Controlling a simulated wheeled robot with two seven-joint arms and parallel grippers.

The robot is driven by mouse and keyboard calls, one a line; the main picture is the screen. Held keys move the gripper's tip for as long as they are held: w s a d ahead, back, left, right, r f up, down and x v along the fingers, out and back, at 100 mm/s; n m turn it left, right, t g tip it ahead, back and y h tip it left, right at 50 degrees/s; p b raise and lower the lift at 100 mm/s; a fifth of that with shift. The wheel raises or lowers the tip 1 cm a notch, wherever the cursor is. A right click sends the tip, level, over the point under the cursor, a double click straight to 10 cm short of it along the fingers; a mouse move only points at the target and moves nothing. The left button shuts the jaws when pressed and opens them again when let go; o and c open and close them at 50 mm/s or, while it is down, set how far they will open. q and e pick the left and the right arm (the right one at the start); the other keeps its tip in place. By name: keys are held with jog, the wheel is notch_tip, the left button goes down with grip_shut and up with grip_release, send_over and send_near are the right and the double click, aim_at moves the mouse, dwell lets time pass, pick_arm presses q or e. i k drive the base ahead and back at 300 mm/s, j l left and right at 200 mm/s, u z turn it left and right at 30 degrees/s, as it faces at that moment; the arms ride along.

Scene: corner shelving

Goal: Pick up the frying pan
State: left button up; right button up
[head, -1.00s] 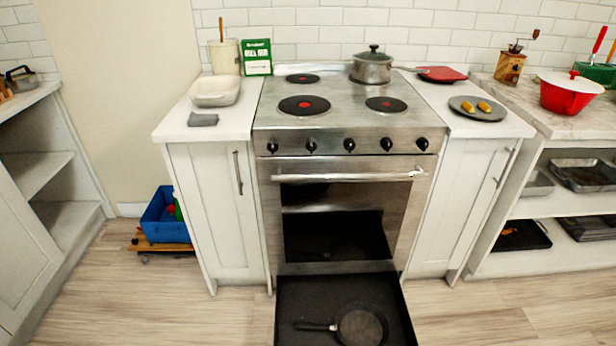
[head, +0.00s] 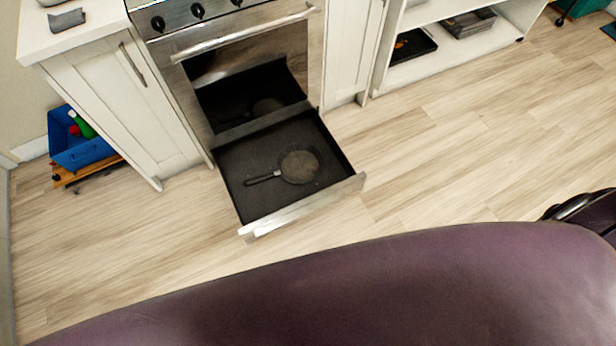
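A dark round frying pan (head: 299,167) lies flat in the open bottom drawer (head: 240,157) of the stove, in the head view. Its handle (head: 263,178) points left and slightly toward me. The drawer is pulled out and its low metal front edge is nearest me. Neither of my grippers shows in the head view.
The oven door (head: 250,85) with its bar handle is above the drawer. A blue bin (head: 82,150) on a wooden dolly stands left of the white cabinet (head: 125,110). The wooden floor (head: 440,140) right of the drawer is clear.

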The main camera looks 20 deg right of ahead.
aim_at(299, 163)
jog(key=k+j+z, duration=0.15)
jog(key=j+z, duration=0.25)
jog(key=k+j+z, duration=0.25)
jog(key=j+z, duration=0.15)
jog(key=k+j+z, duration=0.35)
jog(key=j, duration=0.15)
jog(key=i, duration=0.1)
